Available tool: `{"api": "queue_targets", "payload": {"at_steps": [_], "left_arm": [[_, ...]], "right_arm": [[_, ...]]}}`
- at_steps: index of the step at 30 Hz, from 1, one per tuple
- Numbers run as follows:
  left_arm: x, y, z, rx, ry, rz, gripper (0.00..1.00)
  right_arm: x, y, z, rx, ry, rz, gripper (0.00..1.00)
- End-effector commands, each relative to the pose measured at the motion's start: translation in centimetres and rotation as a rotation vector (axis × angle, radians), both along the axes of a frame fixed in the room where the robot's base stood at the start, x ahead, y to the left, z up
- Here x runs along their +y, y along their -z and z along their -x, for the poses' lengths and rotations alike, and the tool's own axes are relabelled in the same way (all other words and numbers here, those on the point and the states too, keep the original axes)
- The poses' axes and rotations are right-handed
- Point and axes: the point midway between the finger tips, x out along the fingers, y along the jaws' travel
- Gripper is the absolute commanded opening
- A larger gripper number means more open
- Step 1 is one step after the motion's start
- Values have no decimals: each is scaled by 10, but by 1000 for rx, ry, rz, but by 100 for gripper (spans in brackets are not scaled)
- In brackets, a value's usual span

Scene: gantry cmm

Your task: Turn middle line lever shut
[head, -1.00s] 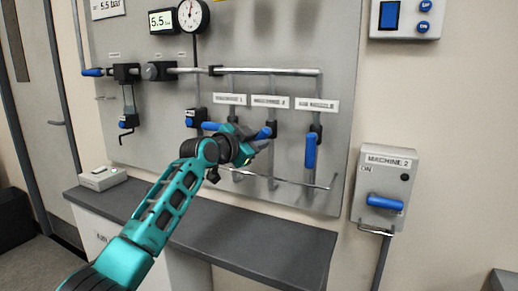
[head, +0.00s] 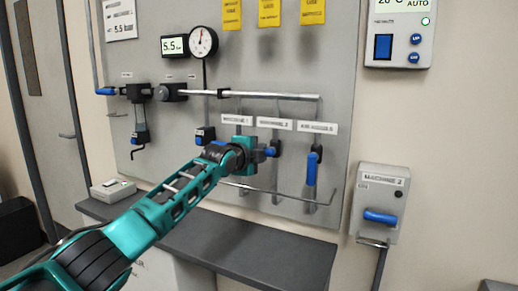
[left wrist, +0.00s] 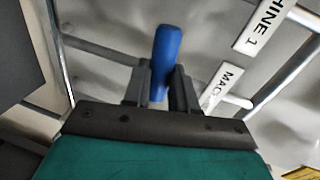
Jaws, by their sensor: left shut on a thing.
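The middle line lever (head: 270,152) is blue and sits on its valve under the middle label on the grey panel. It points left, roughly level. My left gripper (head: 260,154) is at the lever, coming from the left and partly hiding it. In the left wrist view the lever (left wrist: 166,50) stands between the two dark fingers (left wrist: 162,88), which are shut on it. My right gripper is in neither view.
The right line's blue lever (head: 311,169) hangs down. The left line's blue lever (head: 217,143) is mostly behind my arm. A thin rail (head: 270,193) runs below the valves, above a dark shelf (head: 250,240). A switch box (head: 379,205) is at the right.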

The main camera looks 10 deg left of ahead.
Motion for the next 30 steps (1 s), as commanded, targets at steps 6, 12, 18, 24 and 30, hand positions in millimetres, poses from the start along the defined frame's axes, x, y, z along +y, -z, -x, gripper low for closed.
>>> {"api": "queue_targets", "payload": {"at_steps": [6,12,18,24,30], "left_arm": [[0,-4,0,-26,0,-74,0],[0,-4,0,-36,1,-101,0],[0,-3,0,-38,1,-107,0],[0,-4,0,-38,1,-108,28],[0,-3,0,-36,1,-105,47]], "right_arm": [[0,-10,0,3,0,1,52],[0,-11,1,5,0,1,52],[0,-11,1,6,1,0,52],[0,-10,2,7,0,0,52],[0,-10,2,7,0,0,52]]}}
